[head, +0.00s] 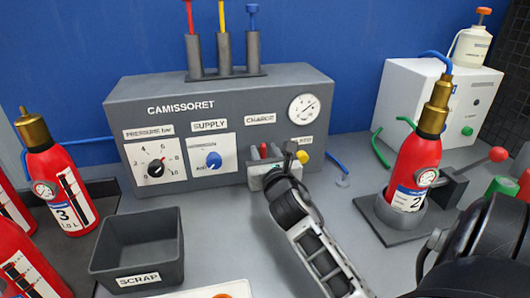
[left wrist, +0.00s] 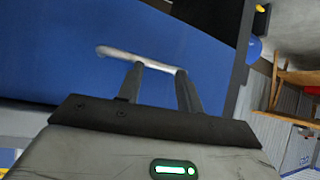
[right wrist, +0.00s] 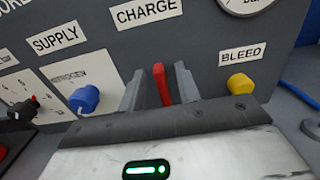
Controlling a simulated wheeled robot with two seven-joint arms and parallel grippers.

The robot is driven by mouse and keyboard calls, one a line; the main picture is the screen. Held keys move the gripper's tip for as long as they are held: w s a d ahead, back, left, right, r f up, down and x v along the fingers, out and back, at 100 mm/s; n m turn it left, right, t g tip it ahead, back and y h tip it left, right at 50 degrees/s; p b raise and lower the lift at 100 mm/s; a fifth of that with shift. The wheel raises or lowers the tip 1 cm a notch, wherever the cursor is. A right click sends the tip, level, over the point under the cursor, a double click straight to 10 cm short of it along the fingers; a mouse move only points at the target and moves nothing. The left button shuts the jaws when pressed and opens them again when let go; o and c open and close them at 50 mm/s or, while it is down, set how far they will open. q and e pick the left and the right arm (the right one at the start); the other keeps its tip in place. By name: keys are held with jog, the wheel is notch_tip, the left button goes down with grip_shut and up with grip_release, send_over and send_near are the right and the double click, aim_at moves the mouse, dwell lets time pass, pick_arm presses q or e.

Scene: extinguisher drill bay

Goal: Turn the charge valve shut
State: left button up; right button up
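The charge valve is a red lever (right wrist: 162,86) below the CHARGE label on the grey panel (head: 215,95). In the right wrist view it stands nearly upright between the two fingers of my right gripper (right wrist: 157,72). The fingers are apart, one on each side, with gaps beside the lever. In the head view my right gripper (head: 269,154) is at the panel front and partly hides the valve. My left gripper (left wrist: 160,72) shows only in its wrist view, its fingers apart, near a pale bar handle on a blue surface. I cannot tell whether it touches the handle.
The blue supply knob (head: 213,160) is left of the valve, the yellow bleed knob (right wrist: 242,84) right of it. A scrap bin (head: 138,281) stands in front of the panel. Extinguisher 2 (head: 414,165) stands in a holder at right, extinguisher 3 (head: 57,165) at left.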

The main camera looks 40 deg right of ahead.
grip_shut()
